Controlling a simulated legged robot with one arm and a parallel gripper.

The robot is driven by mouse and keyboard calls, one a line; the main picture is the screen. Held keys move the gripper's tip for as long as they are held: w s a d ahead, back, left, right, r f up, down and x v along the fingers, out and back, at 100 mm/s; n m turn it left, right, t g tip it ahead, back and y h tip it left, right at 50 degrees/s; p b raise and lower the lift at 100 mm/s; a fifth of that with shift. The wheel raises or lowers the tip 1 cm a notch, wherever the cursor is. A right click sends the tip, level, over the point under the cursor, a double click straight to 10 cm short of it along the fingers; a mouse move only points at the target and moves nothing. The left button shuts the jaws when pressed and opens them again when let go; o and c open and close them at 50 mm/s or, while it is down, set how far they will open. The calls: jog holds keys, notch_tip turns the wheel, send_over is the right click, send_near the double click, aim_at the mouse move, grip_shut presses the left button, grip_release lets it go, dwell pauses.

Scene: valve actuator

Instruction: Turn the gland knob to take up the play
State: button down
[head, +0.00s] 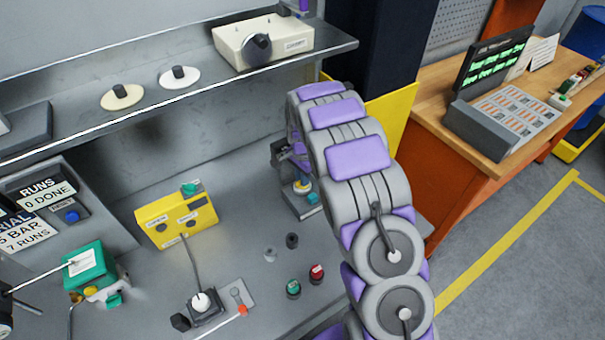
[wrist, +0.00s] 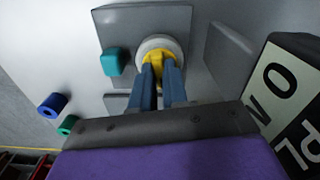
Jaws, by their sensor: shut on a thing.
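The yellow knob (wrist: 155,60), which I take to be the gland knob, stands in a round white collar (wrist: 177,44) on a grey plate (wrist: 120,21). My gripper (wrist: 160,82) has its two blue-grey fingers on either side of the knob, shut on it. The fingers hide part of the knob. In the head view the knob (head: 301,184) shows small beside my arm, and my gripper is mostly hidden there. A teal block (wrist: 115,61) stands on the plate just left of the collar.
A dark block with a lettered label (wrist: 288,92) stands close on the right in the wrist view. A yellow box (head: 165,222), a green box (head: 90,267) and a red-topped button (head: 317,272) stand on the bench. The shelf (head: 220,75) overhangs the back.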

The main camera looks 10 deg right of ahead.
jog(key=shift+m+p, duration=0.4)
jog(key=shift+m, duration=1.3)
jog(key=c, duration=1.1)
grip_release()
jog(key=shift+a, duration=0.15)
jog(key=shift+c, duration=0.2)
jog(key=shift+r, duration=0.1)
notch_tip(320, 180, up, 17)
jog(key=p, duration=0.1)
